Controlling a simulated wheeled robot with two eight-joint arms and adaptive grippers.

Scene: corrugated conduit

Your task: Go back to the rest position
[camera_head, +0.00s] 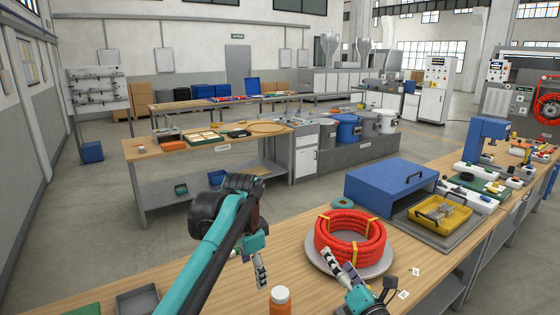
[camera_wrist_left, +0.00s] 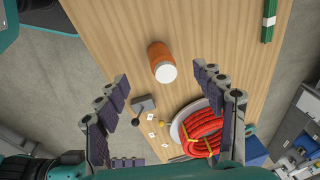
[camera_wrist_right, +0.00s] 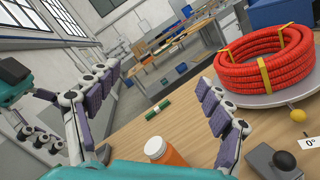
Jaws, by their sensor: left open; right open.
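My left gripper (camera_head: 260,272) hangs over the front of the bench, left of the coil. In the left wrist view (camera_wrist_left: 160,76) its fingers are spread, with nothing between the pads. My right gripper (camera_head: 342,272) is low in front of the coil, and the right wrist view (camera_wrist_right: 160,80) shows its fingers apart and empty. The red corrugated conduit coil (camera_head: 350,238), tied with yellow bands, lies on a round grey plate (camera_head: 321,263), apart from both grippers. It also shows in the left wrist view (camera_wrist_left: 203,130) and right wrist view (camera_wrist_right: 262,62).
An orange bottle with a white cap (camera_head: 280,303) stands at the front. A blue box (camera_head: 385,185) and a yellow tray (camera_head: 440,214) are at the right. A grey tray (camera_head: 137,300) is at front left. A black-knobbed lever (camera_wrist_right: 283,160) stands near the plate.

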